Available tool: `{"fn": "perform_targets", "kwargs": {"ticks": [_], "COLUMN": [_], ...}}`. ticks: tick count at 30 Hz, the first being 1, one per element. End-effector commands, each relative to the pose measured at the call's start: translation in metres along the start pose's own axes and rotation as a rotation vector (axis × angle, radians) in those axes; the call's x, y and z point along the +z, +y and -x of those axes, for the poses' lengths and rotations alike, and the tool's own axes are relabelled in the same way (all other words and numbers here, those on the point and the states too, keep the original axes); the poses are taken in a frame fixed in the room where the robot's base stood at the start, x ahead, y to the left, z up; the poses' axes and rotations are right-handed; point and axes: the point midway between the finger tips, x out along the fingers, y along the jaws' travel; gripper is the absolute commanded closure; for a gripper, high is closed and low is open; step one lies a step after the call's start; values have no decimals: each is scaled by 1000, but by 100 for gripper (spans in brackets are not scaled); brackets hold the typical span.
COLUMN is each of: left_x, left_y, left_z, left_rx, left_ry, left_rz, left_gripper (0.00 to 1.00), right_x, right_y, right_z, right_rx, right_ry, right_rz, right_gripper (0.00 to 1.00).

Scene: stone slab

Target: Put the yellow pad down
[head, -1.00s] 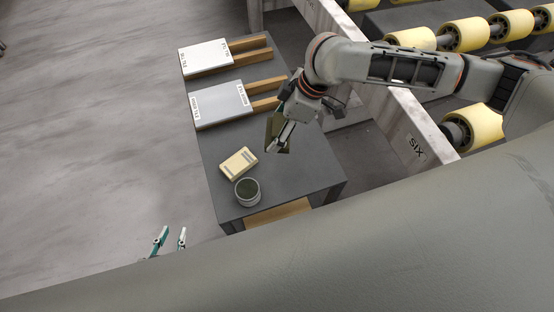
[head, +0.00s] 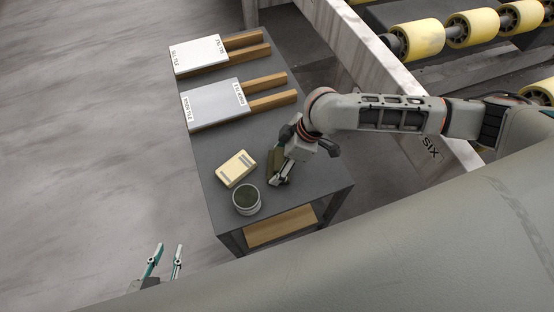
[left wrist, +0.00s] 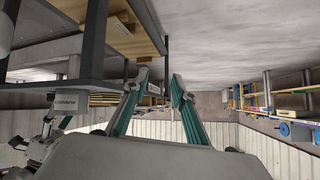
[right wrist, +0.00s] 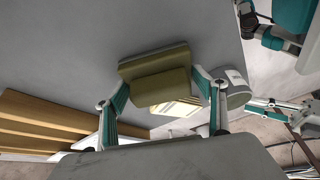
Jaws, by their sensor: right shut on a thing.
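My right gripper (head: 281,174) is shut on the yellow pad (head: 274,163), which looks dark olive-yellow in the head view. In the right wrist view the pad (right wrist: 158,78) sits between the two fingers, a block with a wider plate behind it. The pad is over the near part of the dark table (head: 318,180), right of a pale cream block. I cannot tell whether it touches the tabletop. My left gripper (head: 168,250) is open and empty, off the table to the lower left; its parted fingers also show in the left wrist view (left wrist: 160,76).
The cream block (head: 236,168) and a round grey tin (head: 247,199) stand close left of the pad. A concrete wall and yellow rollers (head: 418,38) are to the right. Bare tabletop lies between boxes and block.

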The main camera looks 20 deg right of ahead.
Motion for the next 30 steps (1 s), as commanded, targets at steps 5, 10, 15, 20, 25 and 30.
{"fn": "perform_targets", "kwargs": {"ticks": [5,10,15,20,25,30], "left_x": [-17,-20,-15,-8,-3,-14], "left_y": [-3,-5,-4,-3,-2,-4], "left_z": [-2,-4,-4,-3,-2,1], "left_rx": [-2,-4,-3,-1,-1,-8], "left_ry": [32,38,28,15,6,20], "left_rz": [-7,-11,-10,-10,-5,-2], "left_gripper": [74,74,74,74,74,74], "right_x": [0,0,1,1,1,-1], "right_y": [1,1,1,1,1,3], "right_z": [-2,-3,-4,-4,-3,16], "right_rx": [3,3,2,2,2,8], "right_ry": [3,2,2,1,2,3], "right_rz": [2,1,1,1,1,2], "right_gripper": [64,64,13,13,13,13]}}
